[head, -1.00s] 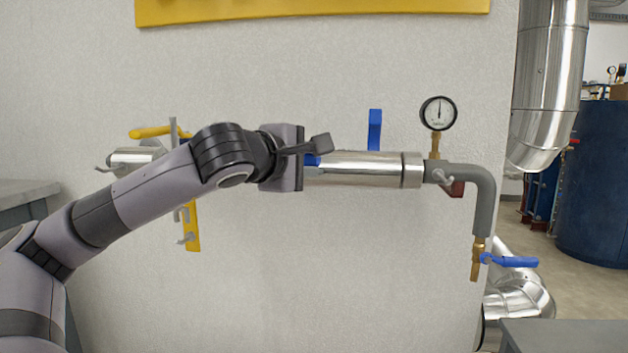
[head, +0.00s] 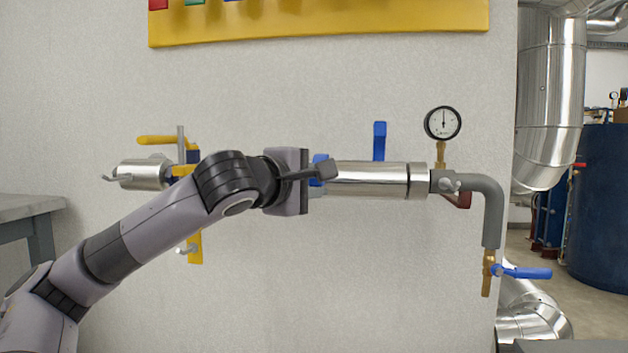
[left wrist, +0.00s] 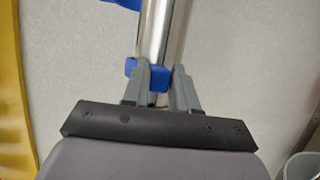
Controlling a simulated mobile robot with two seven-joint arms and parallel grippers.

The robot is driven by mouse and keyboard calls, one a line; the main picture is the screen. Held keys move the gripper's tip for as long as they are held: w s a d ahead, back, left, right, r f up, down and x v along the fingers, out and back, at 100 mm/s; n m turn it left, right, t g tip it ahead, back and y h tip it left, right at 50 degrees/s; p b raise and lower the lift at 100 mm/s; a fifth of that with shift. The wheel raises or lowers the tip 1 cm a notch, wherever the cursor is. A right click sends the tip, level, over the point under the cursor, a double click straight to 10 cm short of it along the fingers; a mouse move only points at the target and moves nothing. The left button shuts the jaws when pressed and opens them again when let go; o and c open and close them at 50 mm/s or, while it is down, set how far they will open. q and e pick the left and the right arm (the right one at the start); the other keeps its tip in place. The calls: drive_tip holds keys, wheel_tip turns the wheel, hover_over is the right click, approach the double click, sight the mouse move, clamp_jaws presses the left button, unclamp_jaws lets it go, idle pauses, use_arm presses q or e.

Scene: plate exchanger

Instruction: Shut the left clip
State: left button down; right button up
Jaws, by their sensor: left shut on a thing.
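A shiny metal cylinder (head: 375,180) runs level along the wall, with two blue clips on it. The right clip (head: 379,141) stands upright above the cylinder. The left clip (head: 320,160) is mostly hidden behind my left gripper (head: 322,170), with a bit of blue showing above the fingers. In the left wrist view, my left gripper's grey fingers (left wrist: 161,70) are shut on the blue left clip (left wrist: 132,68), against the metal cylinder (left wrist: 156,30). How far the clip is folded down is hidden. My right gripper is not in view.
A pressure gauge (head: 443,123) and a grey elbow pipe (head: 490,210) with a blue-handled valve (head: 525,272) are at the right. A yellow bracket (head: 195,248) is behind my left arm. A yellow board (head: 330,28) hangs above. The wall below the cylinder is clear.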

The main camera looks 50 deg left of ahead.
use_arm(q)
drive_tip(key=shift+w+f, duration=0.15)
drive_tip(key=shift+f, duration=0.35)
drive_tip(key=c, duration=1)
unclamp_jaws()
drive_tip(key=shift+a, duration=0.1)
drive_tip(key=shift+o, duration=0.2)
drive_tip(key=shift+r, duration=0.1)
drive_tip(key=shift+s+b, duration=0.35)
drive_tip(key=b+v, duration=0.2)
drive_tip(key=v, duration=0.5)
drive_tip(key=shift+r+b, duration=0.2)
drive_tip(key=shift+b, duration=0.15)
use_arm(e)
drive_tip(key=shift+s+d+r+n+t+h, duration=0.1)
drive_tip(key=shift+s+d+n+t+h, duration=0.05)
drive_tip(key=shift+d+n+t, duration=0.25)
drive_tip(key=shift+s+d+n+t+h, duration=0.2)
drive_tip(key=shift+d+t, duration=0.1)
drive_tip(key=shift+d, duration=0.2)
use_arm(q)
drive_tip(key=shift+w, duration=0.1)
